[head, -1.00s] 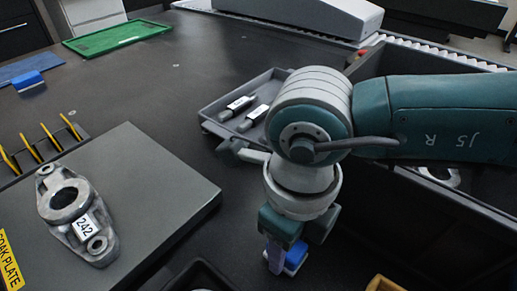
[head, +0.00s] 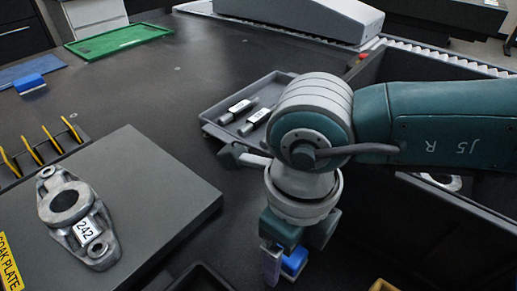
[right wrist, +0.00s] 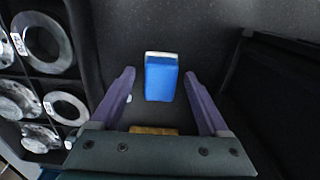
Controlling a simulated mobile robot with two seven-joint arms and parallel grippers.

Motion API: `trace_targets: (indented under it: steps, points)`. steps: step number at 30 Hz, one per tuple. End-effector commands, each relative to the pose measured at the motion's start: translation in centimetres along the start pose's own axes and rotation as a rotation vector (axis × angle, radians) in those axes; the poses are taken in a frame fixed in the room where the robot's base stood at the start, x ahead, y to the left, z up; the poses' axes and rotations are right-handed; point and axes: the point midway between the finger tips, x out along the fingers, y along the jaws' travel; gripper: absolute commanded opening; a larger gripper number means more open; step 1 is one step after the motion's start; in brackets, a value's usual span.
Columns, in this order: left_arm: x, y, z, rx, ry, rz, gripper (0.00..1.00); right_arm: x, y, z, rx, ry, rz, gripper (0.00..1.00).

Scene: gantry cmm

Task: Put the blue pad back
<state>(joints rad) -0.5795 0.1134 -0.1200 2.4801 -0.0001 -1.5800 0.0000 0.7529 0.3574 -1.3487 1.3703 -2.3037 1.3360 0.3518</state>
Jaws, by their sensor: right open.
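A blue pad (head: 296,262) with a pale edge is low in the middle of the head view, partly hidden by my right gripper (head: 284,264). In the right wrist view the blue pad (right wrist: 161,80) lies between and just beyond the two open fingers of my right gripper (right wrist: 159,75). Dark gaps show on both sides, so the fingers look apart from it. A second blue block (head: 29,83) with a pale lower edge stands by a blue mat (head: 33,69) at the far left. My left gripper is not in view.
A grey plate (head: 150,185) bears a metal part (head: 68,205) labelled 242. A grey tray (head: 215,128) holds two labelled pins. A dark bin (head: 400,225) stands right of my gripper. A green tray (head: 118,44) lies at the back left, with clear table before it.

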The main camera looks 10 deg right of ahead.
Motion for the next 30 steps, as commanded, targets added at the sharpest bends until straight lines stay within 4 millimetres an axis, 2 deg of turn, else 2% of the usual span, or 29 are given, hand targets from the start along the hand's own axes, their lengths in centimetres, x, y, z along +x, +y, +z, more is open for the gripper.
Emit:
trace_targets:
  steps: [7,15,21,30]
  points:
    - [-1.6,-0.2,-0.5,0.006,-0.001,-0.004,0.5,-5.1,-0.1,0.1,-0.002,-0.005,-0.002,0.79]
    - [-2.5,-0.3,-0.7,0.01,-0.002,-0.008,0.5,-10.4,-0.1,0.1,-0.002,-0.003,-0.001,0.79]
    - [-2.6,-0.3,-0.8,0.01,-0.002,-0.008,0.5,-11.9,0.0,0.0,0.0,-0.001,-0.001,0.79]
    - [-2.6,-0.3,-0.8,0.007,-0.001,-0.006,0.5,-12.0,0.0,0.0,0.0,0.0,0.0,0.79]
